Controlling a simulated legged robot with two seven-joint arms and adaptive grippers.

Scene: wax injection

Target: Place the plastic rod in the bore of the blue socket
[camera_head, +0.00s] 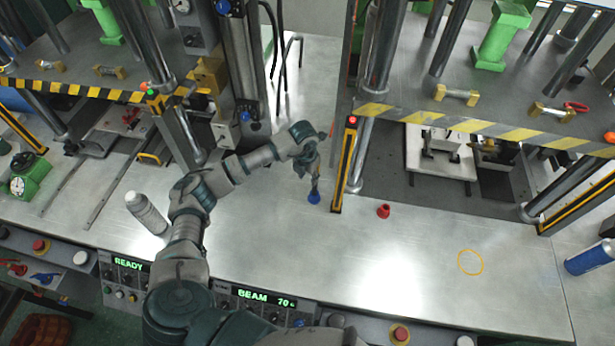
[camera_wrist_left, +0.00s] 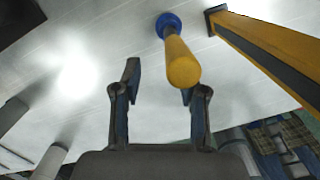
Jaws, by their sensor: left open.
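The blue socket (camera_head: 314,197) stands on the metal table just left of the black-and-yellow post. In the left wrist view, the yellow plastic rod (camera_wrist_left: 181,61) points toward the camera, its far end at the blue socket (camera_wrist_left: 163,21). The rod appears to stand in the bore, but the bore's edge is too small to judge depth. My left gripper (camera_head: 313,168) is above the socket and hides most of the rod in the head view. Its fingers (camera_wrist_left: 160,82) are open, with the rod's near end between or just beyond the tips, closer to the right finger.
A red socket (camera_head: 383,211) stands to the right on the table. The black-and-yellow post (camera_head: 345,165) rises close beside the blue socket. A yellow circle (camera_head: 470,250) marks clear table. A grey bottle (camera_head: 147,213) is at left, a blue can (camera_head: 590,258) at far right.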

